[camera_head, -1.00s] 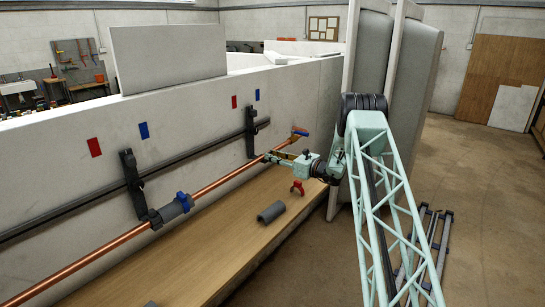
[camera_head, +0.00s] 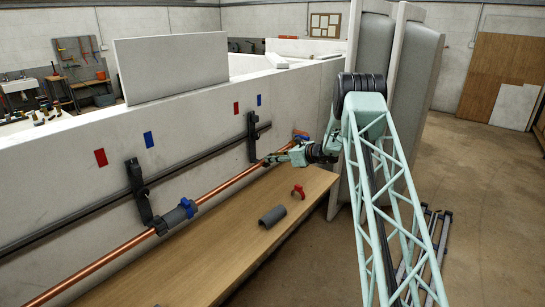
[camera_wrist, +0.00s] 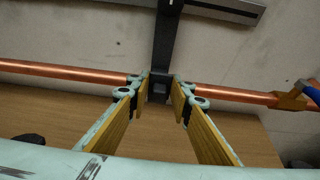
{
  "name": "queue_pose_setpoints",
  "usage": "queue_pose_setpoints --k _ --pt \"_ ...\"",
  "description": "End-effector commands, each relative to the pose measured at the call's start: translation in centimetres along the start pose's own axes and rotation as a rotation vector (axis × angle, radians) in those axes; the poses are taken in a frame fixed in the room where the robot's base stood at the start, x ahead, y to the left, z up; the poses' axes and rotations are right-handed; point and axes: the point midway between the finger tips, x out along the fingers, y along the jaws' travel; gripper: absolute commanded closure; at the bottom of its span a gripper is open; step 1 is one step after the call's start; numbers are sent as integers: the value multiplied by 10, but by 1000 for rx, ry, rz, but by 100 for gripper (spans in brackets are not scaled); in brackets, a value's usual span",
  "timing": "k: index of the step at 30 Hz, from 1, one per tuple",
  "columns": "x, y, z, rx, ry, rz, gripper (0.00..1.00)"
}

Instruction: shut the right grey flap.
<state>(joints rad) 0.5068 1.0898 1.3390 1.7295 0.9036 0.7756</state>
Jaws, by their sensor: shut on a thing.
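The right grey flap (camera_wrist: 158,88) is a dark grey piece at the lower end of the right bracket (camera_head: 252,137), at the copper pipe (camera_head: 235,181). My gripper (camera_wrist: 158,95) has its two yellow-lined fingers either side of this piece and is shut on it. In the head view my gripper (camera_head: 272,159) is at the pipe just below the right bracket and hides part of the clamp there. I cannot tell how far the flap is swung. The left bracket (camera_head: 138,190) stands further left on the wall.
A grey sleeve (camera_head: 172,219) with a blue clip (camera_head: 189,206) is on the pipe at left. A grey half-shell (camera_head: 271,215) and a red clip (camera_head: 298,190) lie on the wooden bench (camera_head: 215,245). An orange fitting (camera_wrist: 292,99) with a blue handle (camera_wrist: 312,92) is right of my gripper.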

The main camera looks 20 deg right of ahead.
Motion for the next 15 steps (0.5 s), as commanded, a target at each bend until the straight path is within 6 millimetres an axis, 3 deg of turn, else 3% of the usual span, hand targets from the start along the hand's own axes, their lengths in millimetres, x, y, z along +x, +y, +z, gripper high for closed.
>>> queue_pose_setpoints --k 15 --pt "3 0 9 -2 147 1 91"
